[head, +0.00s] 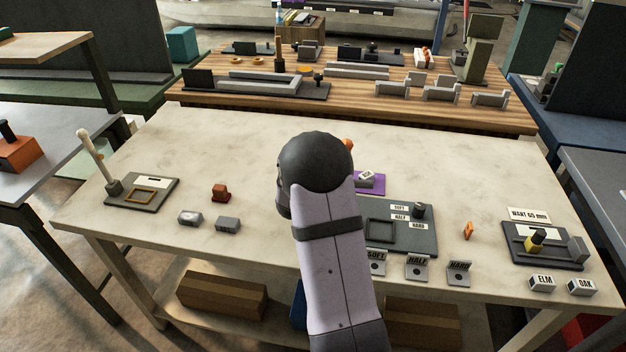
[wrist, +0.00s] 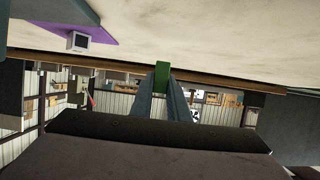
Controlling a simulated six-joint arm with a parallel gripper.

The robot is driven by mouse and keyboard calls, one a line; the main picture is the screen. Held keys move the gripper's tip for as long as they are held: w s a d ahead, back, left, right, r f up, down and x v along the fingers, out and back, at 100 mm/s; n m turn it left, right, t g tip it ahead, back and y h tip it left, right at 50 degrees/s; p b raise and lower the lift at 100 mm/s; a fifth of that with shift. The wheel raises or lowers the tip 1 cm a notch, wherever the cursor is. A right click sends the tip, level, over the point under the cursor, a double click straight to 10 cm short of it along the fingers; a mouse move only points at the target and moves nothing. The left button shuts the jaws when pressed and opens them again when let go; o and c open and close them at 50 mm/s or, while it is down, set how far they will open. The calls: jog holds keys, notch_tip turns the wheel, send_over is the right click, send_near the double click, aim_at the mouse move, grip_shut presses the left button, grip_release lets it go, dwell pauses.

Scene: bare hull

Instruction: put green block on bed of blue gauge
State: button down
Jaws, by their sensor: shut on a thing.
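My gripper (wrist: 168,92) is shut on a green block (wrist: 161,77), which shows upright between the fingertips in the wrist view. In the head view my own arm hides the fingers and the block. I cannot pick out a clearly blue gauge. A dark gauge-like fixture (head: 518,256) stands at the right of the table, with a yellow piece, a grey block and a "WANT 65 mm" card (head: 528,215) behind it.
A slate board (head: 425,241) with SOFT, HALF and HARD labels lies right of my arm. A purple pad (head: 378,186) holds a small labelled block (head: 367,175). ELM (head: 542,283) and OAK (head: 580,287) blocks sit front right. The table's back left is clear.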

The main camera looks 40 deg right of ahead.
jog(key=shift+f, duration=1.9)
jog(key=shift+f, duration=0.2)
jog(key=c, duration=1.7)
grip_release()
jog(key=shift+r, duration=0.2)
jog(key=shift+s+a+r, duration=0.1)
jog(key=v, duration=1)
jog(key=shift+s+a+r+b, duration=0.15)
jog(key=shift+s+a+b, duration=0.05)
jog(key=shift+a+b, duration=0.1)
jog(key=shift+o, duration=0.6)
jog(key=shift+s+a+r, duration=0.15)
jog(key=shift+s+a, duration=0.1)
jog(key=shift+s, duration=0.1)
